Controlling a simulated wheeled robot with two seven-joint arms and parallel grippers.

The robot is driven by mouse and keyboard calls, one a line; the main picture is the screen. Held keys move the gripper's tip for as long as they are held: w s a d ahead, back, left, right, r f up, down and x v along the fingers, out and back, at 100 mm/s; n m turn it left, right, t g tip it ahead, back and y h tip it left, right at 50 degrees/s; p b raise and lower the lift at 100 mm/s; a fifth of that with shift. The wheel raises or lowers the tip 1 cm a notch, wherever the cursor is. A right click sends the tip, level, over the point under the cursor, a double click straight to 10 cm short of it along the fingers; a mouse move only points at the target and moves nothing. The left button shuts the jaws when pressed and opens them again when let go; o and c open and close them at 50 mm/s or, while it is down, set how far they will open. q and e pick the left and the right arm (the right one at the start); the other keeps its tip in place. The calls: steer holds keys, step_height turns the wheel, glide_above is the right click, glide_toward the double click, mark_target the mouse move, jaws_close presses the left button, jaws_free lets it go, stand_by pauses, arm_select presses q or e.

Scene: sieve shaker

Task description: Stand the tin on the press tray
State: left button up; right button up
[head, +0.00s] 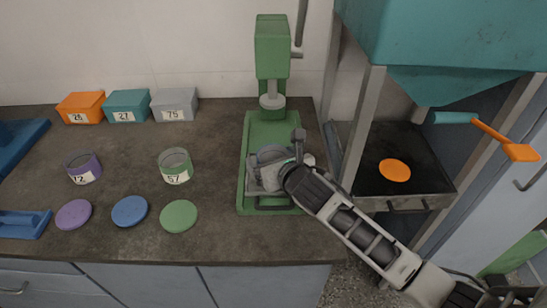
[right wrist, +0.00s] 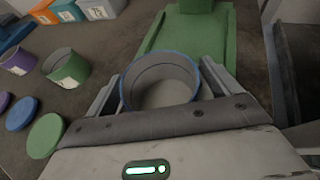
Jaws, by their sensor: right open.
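The blue-rimmed tin (head: 272,152) is upright over the green press tray (head: 243,198), in front of the press column; its base is hidden by my gripper, so I cannot see the contact. My right gripper (head: 278,168) is open around the tin. In the right wrist view the empty-looking tin (right wrist: 160,86) is between the two fingers, with a small gap visible beside it. The tray (right wrist: 190,35) shows behind it. My left gripper is not in view.
The green press (head: 272,48) rises behind the tin. Purple (head: 83,168) and green (head: 176,166) tins stand left, with purple (head: 73,214), blue (head: 130,211) and green (head: 179,216) lids in front. A teal hopper (head: 440,40) hangs over a dark tray with an orange disc (head: 394,170) at right.

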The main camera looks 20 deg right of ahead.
steer(key=shift+r, duration=0.15)
steer(key=v, duration=1.2)
steer(key=shift+p, duration=0.35)
